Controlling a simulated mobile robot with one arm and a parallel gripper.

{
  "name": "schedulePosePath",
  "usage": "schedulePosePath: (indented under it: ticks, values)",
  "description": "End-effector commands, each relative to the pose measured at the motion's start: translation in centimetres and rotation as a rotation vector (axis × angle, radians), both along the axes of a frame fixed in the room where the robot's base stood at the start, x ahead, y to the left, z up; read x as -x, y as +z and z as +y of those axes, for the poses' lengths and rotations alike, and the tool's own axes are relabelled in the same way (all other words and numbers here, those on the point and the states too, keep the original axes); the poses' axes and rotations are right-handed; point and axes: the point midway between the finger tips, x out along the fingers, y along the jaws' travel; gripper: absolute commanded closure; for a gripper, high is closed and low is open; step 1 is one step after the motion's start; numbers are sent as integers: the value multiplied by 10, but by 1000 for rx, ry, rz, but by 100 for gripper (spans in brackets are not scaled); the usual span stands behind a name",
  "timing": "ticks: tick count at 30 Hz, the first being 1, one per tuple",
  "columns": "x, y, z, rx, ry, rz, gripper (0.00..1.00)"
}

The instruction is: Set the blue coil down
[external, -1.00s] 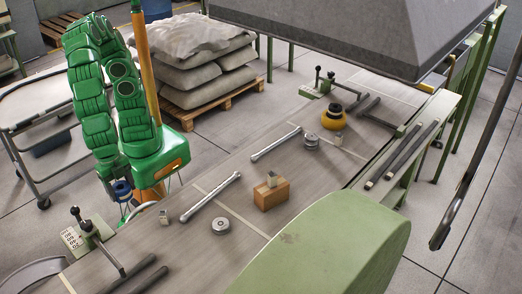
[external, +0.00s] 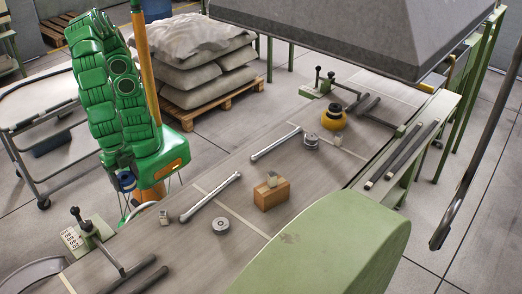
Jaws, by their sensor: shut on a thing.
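The blue coil (external: 126,182) is small in the external view, at the lower end of my green arm, left of the orange-and-green base. My gripper (external: 124,174) is shut on it and holds it off the bench, beyond the bench's left edge. The fingers are small and partly hidden by the arm, so their exact grip on the coil is not clear.
A grey bench (external: 235,185) runs diagonally with a wooden block (external: 271,194), silver rods (external: 210,197), grey round parts (external: 221,226) and a yellow-and-black round item (external: 333,117). A lever fixture (external: 85,225) stands at its near left end. Clear patches lie between these.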

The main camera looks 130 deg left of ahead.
Motion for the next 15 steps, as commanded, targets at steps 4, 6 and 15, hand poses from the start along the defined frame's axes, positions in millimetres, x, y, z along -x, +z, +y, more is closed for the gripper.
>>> schedulePosePath:
  ticks: [4,6,15]
  values:
    - [-31,-1,13,-3,7,2,70]
    - [-46,-2,19,-4,7,3,70]
    - [-106,-6,54,-6,5,5,70]
